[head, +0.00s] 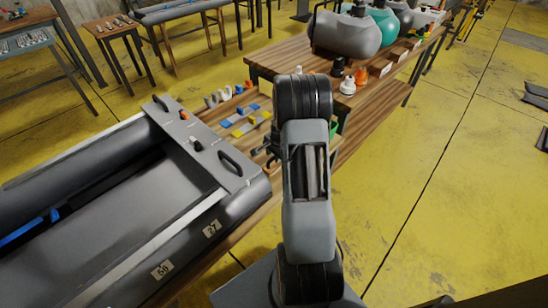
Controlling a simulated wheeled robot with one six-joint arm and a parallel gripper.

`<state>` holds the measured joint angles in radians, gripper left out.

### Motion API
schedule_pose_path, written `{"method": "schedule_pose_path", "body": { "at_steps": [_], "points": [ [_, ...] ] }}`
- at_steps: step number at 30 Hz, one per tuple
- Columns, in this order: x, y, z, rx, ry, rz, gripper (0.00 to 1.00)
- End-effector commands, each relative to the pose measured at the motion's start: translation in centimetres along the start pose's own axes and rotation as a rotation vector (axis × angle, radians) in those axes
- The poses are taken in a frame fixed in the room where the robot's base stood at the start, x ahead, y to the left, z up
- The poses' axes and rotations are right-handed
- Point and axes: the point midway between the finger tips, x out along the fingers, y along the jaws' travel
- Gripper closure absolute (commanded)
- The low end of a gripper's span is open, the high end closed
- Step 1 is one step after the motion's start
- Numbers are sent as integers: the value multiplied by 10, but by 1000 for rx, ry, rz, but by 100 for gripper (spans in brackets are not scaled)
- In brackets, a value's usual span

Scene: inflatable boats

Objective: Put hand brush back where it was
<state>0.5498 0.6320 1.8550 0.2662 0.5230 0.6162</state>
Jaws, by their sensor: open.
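My arm stands in the middle of the head view and hides part of the workbench behind it. My gripper (264,152) shows as small dark parts just left of the arm, low over the bench edge beside the boat; it is open, and nothing is seen held in it. Small blue, yellow and grey items (245,121) lie on the wooden bench just beyond it. I cannot tell which of them, if any, is the hand brush.
A large grey inflatable boat (195,150) fills the left. Behind, a wooden bench (285,58) carries grey and teal tanks (383,25) and small orange and black parts (347,84). Side tables (112,25) stand at the back left. Yellow floor (440,180) at the right is mostly clear.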

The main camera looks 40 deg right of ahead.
Motion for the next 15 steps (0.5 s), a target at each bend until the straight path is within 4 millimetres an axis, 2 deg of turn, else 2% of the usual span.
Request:
{"method": "schedule_pose_path", "body": {
  "at_steps": [1,6,15],
  "points": [
    [-13,-1,-1,0,4,-3,58],
    [-46,0,-1,1,3,-3,58],
    [-87,0,0,0,1,0,58]
  ]
}}
